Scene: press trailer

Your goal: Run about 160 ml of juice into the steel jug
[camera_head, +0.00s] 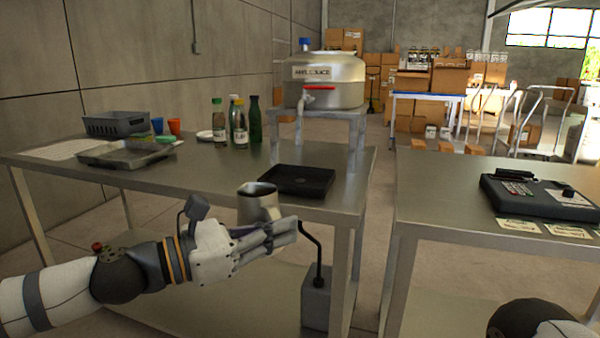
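The steel jug (258,204) is in my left gripper (272,236), in front of the near edge of the left table. The jug looks upright, and the fingers cover its lower part. Its inside is too dark to tell the contents. The steel juice dispenser (340,82) stands on a metal stand (358,128) at the table's right end. Its tap (306,101) has a red lever (319,87) and faces the front. A black drip tray (297,181) lies on the table in front of the stand. The jug is nearer to me than this tray. My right gripper is out of view.
Several bottles (238,124) stand left of the stand. A grey tray (122,154), a basket (116,123) and coloured cups (174,126) are further left.

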